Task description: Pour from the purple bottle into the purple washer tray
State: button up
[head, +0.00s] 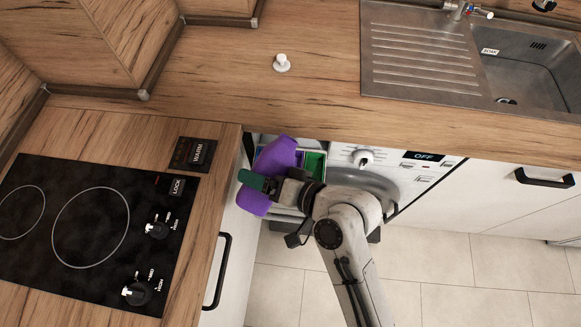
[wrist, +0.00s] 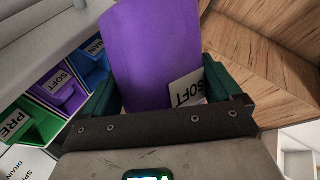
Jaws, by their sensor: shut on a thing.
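My gripper (head: 257,182) is shut on the purple bottle (head: 279,154), with one green finger across its side. The bottle looks tilted and hangs over the open washer drawer, hiding part of it. In the wrist view the bottle (wrist: 153,45) stands between my gripper's fingers (wrist: 160,90) and carries a white SOFT label. The purple washer tray (wrist: 68,100), marked SOFT, lies to the left of the bottle, between a green PRE compartment (wrist: 32,124) and a blue compartment (wrist: 92,68). The bottle's mouth and any liquid are not visible.
The washer front (head: 400,165), with a dial and an OFF display, is right of the drawer. The countertop edge runs just behind it. A black hob (head: 75,230) is at left, a sink (head: 525,75) at right. A small white object (head: 282,64) stands on the counter.

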jog(key=shift+s+a+f+m, duration=0.1)
jog(key=shift+s+f+m, duration=0.05)
jog(key=shift+m, duration=0.35)
dwell(1.5)
jog(key=shift+s+a+f+m+g+y, duration=0.1)
jog(key=shift+s+m+g+y, duration=0.1)
jog(key=shift+m+g+y, duration=0.35)
dwell(2.9)
jog(key=shift+w+r+n+t+h, duration=0.2)
jog(key=shift+n+t+h, duration=0.1)
jog(key=shift+n, duration=0.25)
jog(key=shift+w+r+n+t+h, duration=0.15)
jog(key=shift+r+n+t, duration=0.1)
jog(key=shift+n, duration=0.25)
jog(key=n, duration=0.1)
jog(key=w+d+n+t+h, duration=0.1)
jog(key=shift+r+n+t, duration=0.15)
jog(key=shift+n+t, duration=0.15)
jog(key=shift+s+a+n+t+h+b, duration=0.2)
jog(key=shift+n+t+h+b, duration=0.4)
jog(key=shift+n, duration=0.4)
jog(key=shift+s+f+n+t+b, duration=0.1)
jog(key=shift+f+n+t+b, duration=0.3)
jog(key=shift+n+t+b, duration=0.45)
jog(key=shift+n+b, duration=0.5)
jog(key=shift+n, duration=0.15)
